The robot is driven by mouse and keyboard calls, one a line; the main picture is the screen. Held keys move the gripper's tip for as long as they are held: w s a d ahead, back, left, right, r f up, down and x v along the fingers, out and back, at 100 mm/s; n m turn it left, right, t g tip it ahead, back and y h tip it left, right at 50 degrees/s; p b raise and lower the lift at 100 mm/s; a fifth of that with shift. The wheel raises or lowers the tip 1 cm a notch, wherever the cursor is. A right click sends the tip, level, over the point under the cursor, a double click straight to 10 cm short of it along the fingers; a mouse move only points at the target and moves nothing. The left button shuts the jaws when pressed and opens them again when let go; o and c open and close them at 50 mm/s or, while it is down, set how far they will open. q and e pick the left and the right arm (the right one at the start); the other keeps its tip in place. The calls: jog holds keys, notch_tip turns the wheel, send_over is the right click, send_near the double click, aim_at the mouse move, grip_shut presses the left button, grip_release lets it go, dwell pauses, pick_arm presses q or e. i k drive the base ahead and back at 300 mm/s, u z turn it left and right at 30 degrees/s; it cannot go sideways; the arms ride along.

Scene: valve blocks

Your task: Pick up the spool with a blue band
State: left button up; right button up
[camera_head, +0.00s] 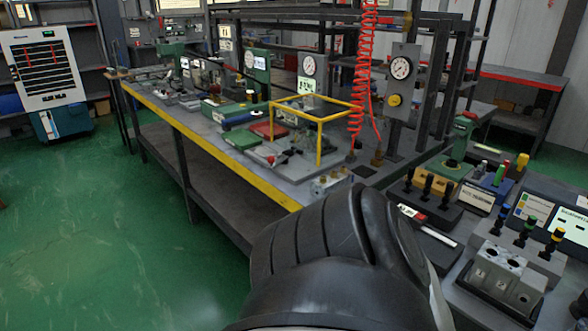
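A black spool with a blue band (499,218) stands upright at the far left of a row of three at the lower right. Beside it stand a spool with a green band (525,232) and one with a yellow band (552,244). They are next to a grey metal valve block (496,277) with round openings in its top. The lower ends of the spools are too small to make out clearly. Neither of my grippers shows in the head view. A large dark ribbed link of my own arm fills the lower middle.
A long workbench with a yellow edge (217,155) carries gauges, tools and a yellow frame (319,118). A red coiled hose (361,75) hangs above it. A block with black knobs (427,202) and tilted panels crowd the right bench. Green floor (100,235) is open at left.

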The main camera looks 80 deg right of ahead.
aim_at(505, 211)
jog(key=z, duration=1.95)
